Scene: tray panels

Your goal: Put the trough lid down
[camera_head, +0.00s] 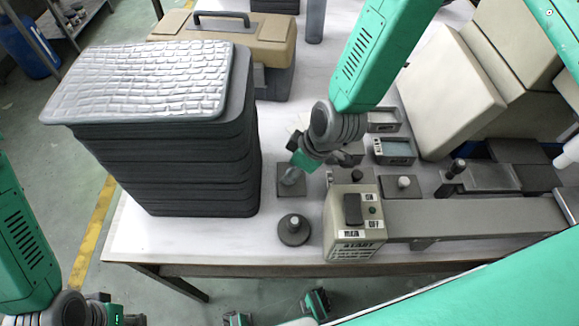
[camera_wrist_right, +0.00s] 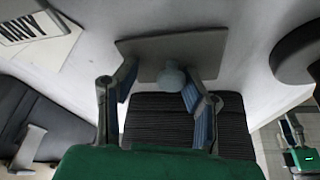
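A flat grey square lid (camera_head: 284,192) with a pale round knob lies at or just above the white table, right of the black stack. It also shows in the right wrist view (camera_wrist_right: 206,47), with its knob (camera_wrist_right: 172,76) between my fingers. My right gripper (camera_head: 293,173) is over this lid. Its fingers are spread around the knob: one is close to or touching it, and a gap shows on the other side. Contact between lid and table cannot be told. My left gripper (camera_head: 112,314) is at the bottom left edge, partly cut off; its fingers are unclear.
A tall black stack (camera_head: 200,160) topped by a silver quilted sheet (camera_head: 140,80) stands left. A round knobbed plate (camera_head: 293,231) lies near the front edge. A switch box (camera_head: 352,228) stands right of it, before a grey beam (camera_head: 460,217). A beige case (camera_head: 225,35) is behind.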

